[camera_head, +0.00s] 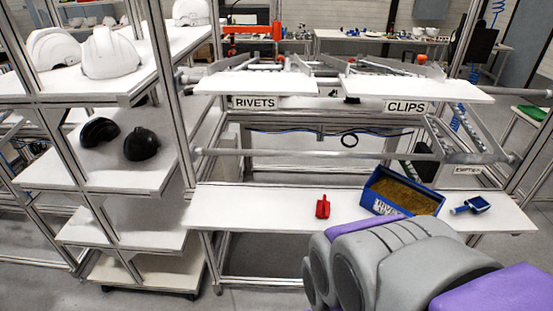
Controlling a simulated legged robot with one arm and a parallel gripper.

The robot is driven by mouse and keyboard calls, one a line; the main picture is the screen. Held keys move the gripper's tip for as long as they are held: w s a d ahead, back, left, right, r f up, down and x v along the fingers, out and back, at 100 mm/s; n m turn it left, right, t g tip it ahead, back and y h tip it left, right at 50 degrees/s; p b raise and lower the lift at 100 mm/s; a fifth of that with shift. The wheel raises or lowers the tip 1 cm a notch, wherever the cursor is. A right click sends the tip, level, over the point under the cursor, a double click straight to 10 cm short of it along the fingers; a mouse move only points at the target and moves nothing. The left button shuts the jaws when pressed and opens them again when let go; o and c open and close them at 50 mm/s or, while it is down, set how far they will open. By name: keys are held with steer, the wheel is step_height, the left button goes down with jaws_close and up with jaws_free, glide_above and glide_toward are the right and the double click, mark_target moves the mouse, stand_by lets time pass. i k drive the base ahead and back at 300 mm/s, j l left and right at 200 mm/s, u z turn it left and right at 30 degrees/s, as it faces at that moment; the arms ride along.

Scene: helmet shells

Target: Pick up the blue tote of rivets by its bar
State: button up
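The blue tote (371,202) sits on the white lower shelf of the bench, right of the middle. It is full of small golden-brown pieces (405,193). White lettering shows on its front wall, too small and tilted to read surely. I cannot make out its bar clearly. My grey and purple arm fills the lower right, in front of the shelf and just below the tote in the picture. My gripper does not show.
A red scoop (322,207) lies left of the tote and a blue scoop (472,205) right of it. The white shelf (250,205) is clear at left. Above are boards signed RIVETS (255,103) and CLIPS (406,107). A helmet rack (110,175) stands left.

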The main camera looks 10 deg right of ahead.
mark_target(386, 192)
steer(key=z, duration=1.25)
steer(key=i+l+u, duration=0.15)
steer(key=l+u, duration=0.15)
steer(key=i+l+u, duration=0.15)
steer(key=l+u, duration=0.2)
steer(key=i+l+u, duration=0.1)
steer(key=l+u, duration=0.5)
steer(key=l, duration=0.2)
